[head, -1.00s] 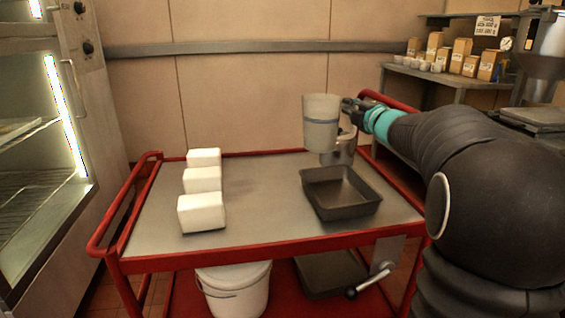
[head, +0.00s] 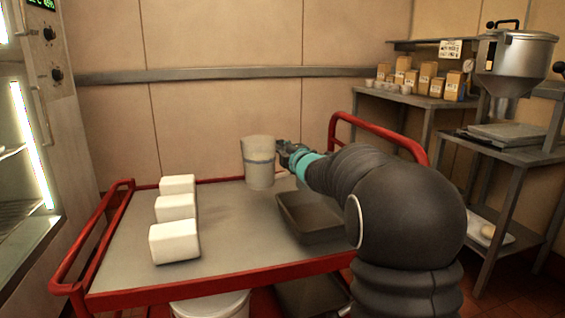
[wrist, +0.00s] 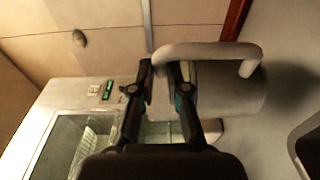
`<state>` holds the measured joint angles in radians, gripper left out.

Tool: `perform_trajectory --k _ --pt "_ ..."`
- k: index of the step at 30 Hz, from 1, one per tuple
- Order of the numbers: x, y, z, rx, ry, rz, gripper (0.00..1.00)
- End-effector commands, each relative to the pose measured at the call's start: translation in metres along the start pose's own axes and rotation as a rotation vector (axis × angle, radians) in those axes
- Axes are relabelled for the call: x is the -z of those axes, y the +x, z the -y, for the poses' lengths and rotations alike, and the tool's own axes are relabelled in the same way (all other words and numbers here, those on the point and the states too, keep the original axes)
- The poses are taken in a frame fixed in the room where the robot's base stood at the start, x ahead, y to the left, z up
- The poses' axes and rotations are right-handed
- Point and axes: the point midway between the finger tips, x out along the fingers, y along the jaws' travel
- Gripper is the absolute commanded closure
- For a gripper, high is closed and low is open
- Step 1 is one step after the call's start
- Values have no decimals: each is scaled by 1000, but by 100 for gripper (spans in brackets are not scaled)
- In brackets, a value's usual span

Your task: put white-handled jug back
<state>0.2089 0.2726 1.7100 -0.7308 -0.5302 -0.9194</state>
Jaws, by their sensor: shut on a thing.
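My gripper (head: 286,155) is shut on the handle of a pale jug (head: 258,165) with a grey-blue band, and holds it upright over the back of the red-railed cart, left of the dark tray. The wrist view shows the gripper (wrist: 164,88) with its fingers on the pale handle (wrist: 212,51), beside the jug's body (wrist: 232,90). The jug's underside and its gap to the cart top (head: 225,230) cannot be judged exactly. My arm hides the cart's right part.
Several white blocks (head: 174,242) stand in a row at the cart's left. The dark tray (head: 312,236) sits to the right. A shelf with boxes (head: 427,78) and a steel hopper (head: 515,60) stand at the right; a lit cabinet (head: 35,140) stands at the left.

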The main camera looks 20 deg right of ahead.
Motion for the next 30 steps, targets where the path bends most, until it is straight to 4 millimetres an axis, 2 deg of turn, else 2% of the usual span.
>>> perform_trajectory --k 6,9,23,24,26,30 --pt "0 0 27 -1 2 -1 100" --pt "0 0 33 -2 1 -1 100" --pt "0 0 39 -4 0 -1 100" --pt "0 0 40 1 0 0 76" --pt "0 0 40 1 0 0 60" --pt "0 0 40 1 0 0 60"
